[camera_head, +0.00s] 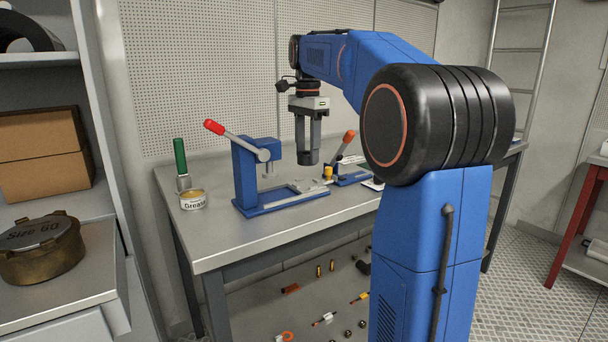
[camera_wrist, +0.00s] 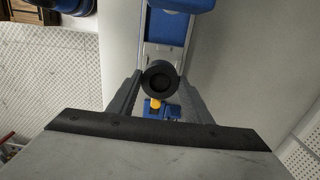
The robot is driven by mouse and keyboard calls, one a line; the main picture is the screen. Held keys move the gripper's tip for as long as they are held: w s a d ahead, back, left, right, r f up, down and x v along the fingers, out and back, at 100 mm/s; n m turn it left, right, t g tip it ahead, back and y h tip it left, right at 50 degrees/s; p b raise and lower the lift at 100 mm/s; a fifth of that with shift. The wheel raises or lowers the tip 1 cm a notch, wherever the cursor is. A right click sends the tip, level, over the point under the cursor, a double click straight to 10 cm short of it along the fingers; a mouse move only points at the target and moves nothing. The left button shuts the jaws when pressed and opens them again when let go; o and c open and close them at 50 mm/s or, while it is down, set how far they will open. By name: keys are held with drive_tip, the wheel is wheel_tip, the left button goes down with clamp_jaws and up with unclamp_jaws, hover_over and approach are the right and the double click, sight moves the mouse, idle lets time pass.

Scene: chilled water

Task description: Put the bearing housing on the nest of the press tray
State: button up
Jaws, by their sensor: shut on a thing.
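My gripper (camera_head: 309,144) points down and is shut on a dark, round, hollow part, which looks like the bearing housing (camera_head: 307,157). The housing also shows as a black ring in the wrist view (camera_wrist: 160,90), between the two fingers. It hangs above the bench, apart from it. A blue press (camera_head: 246,172) with a red-knobbed lever stands left of my gripper. Its low blue base with a grey tray (camera_head: 300,188) reaches right, towards the place below the housing. In the wrist view the grey tray (camera_wrist: 151,51) lies beyond the housing. I cannot make out the nest clearly.
A smaller blue device with an orange-knobbed lever (camera_head: 348,137) and a yellow piece (camera_head: 328,172) stands close right of the housing. A grease tin (camera_head: 193,200) and a green-handled tool (camera_head: 181,160) stand at the bench's left. The bench front (camera_head: 250,235) is clear.

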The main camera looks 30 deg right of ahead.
drive_tip(key=shift+w+a+f, duration=0.1)
drive_tip(key=shift+a+f, duration=0.05)
drive_tip(key=shift+f, duration=2.95)
drive_tip(key=shift+f, duration=0.15)
drive_tip(key=o, duration=1.4)
wheel_tip(320, 180, up, 12)
drive_tip(key=shift+r, duration=0.15)
